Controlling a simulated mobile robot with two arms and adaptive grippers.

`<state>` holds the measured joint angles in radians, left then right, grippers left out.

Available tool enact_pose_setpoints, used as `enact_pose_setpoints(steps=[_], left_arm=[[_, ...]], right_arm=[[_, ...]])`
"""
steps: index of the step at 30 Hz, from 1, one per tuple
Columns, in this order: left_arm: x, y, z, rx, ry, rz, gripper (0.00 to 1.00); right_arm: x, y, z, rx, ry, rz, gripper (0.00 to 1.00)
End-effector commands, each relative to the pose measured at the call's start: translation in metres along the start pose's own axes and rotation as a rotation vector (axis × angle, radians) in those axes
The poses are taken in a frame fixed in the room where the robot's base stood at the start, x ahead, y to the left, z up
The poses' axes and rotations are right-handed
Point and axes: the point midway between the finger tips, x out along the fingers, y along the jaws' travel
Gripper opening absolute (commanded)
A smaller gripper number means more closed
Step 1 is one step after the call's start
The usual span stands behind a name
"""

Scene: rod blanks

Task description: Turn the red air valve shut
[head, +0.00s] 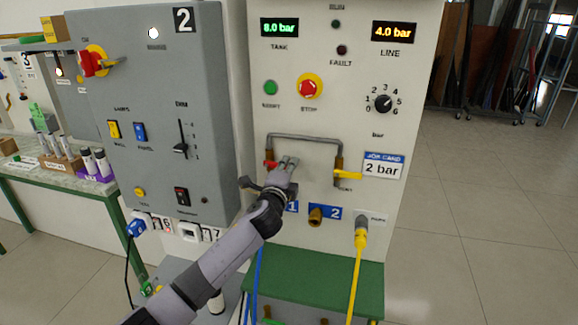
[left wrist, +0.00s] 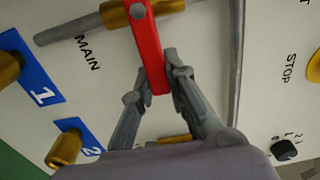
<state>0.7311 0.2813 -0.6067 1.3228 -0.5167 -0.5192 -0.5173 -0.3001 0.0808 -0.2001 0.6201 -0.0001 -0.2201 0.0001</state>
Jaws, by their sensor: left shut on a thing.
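The red air valve handle (left wrist: 148,45) is a flat red lever on a brass body (left wrist: 112,14), set on a grey pipe by the word MAIN. In the left wrist view the lever lies roughly across the pipe. My left gripper (left wrist: 155,85) has one finger on each side of the lever's free end and is shut on it. In the head view the left gripper (head: 288,163) is at the panel and hides most of the lever; only a red bit (head: 269,164) shows at its left. My right gripper is not in view.
A yellow valve handle (head: 347,174) sits on the right leg of the bent grey pipe (head: 305,138). Below are brass port 2 (head: 315,215) and a plugged yellow hose (head: 359,255).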

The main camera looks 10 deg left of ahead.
Motion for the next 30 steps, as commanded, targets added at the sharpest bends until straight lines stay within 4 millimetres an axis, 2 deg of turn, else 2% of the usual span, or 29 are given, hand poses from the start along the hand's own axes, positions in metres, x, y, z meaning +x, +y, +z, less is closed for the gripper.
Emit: enact_pose_setpoints(steps=[11, 12, 21, 30], left_arm=[[-0.0002, 0.0019, -0.0004, 0.011, 0.001, 0.002, 0.0], [-0.0002, 0.0019, -0.0003, 0.011, 0.001, 0.002, 0.14], [-0.0001, 0.0013, -0.0002, 0.008, 0.0, 0.001, 0.34], [-0.0003, 0.0008, -0.0001, 0.007, 0.0, 0.0, 0.35]], right_arm=[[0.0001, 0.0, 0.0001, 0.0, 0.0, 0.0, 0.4], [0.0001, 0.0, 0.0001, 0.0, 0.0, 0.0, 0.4], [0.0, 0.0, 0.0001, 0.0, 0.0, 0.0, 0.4], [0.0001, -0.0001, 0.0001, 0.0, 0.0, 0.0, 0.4]])
